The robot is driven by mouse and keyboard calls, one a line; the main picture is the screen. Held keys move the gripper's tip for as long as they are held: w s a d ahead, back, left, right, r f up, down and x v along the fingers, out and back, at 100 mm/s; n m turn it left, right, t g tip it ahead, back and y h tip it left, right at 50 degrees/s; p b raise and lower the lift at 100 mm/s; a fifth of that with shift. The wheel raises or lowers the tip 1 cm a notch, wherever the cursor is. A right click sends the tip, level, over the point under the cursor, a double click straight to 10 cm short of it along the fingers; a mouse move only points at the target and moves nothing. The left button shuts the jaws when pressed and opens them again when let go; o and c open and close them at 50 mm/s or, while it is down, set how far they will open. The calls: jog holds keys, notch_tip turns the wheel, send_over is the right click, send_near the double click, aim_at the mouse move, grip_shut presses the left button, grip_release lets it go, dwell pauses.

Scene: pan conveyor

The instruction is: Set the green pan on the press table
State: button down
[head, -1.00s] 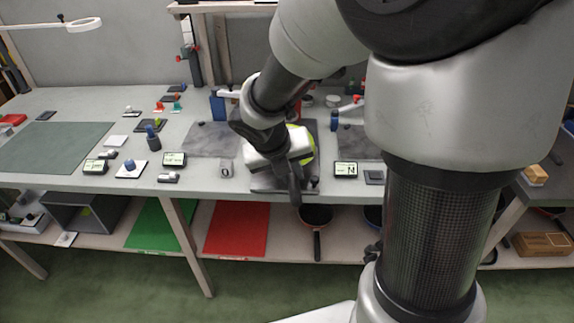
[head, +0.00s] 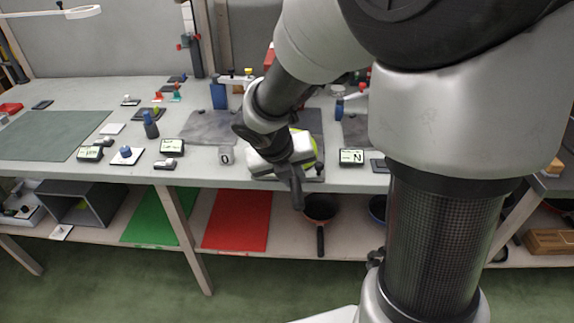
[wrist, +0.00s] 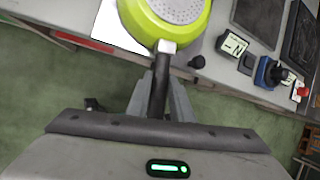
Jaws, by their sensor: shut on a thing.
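The green pan (wrist: 172,14) is lime green with a speckled light inside. In the wrist view its dark handle (wrist: 158,92) runs back between the fingers of my gripper (wrist: 160,97), which is shut on it. In the head view my gripper (head: 290,166) is at the front edge of the long grey table (head: 205,168), and only a sliver of the pan (head: 313,142) shows behind it. The rest is hidden by my wrist. I cannot tell whether the pan touches the surface or which part is the press table.
A dark slab (head: 208,127) lies to the left. Below, the shelf holds a red mat (head: 237,220), a green mat (head: 160,217) and an orange-red pan (head: 319,207).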

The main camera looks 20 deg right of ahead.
jog(key=shift+f, duration=0.2)
dwell(0.4)
jog(key=c, duration=1.5)
grip_release()
jog(key=p+v, duration=0.7)
jog(key=v, duration=0.9)
jog(key=s+d+r+m+t+y, duration=0.1)
jog(key=s+r+m, duration=0.25)
jog(key=m, duration=0.85)
jog(key=s+d+r+m+y, duration=0.15)
jog(key=s+m, duration=0.35)
jog(key=m, duration=0.6)
jog(key=s+d+r+m+t+y, duration=0.1)
jog(key=s+r+m, duration=0.25)
jog(key=m, duration=0.85)
jog(key=r+p, duration=0.7)
jog(key=p, duration=0.1)
jog(key=r+p, duration=0.7)
jog(key=shift+s+a+r+p, duration=0.1)
jog(key=shift+s+r+p, duration=0.1)
jog(key=shift+r+p, duration=0.2)
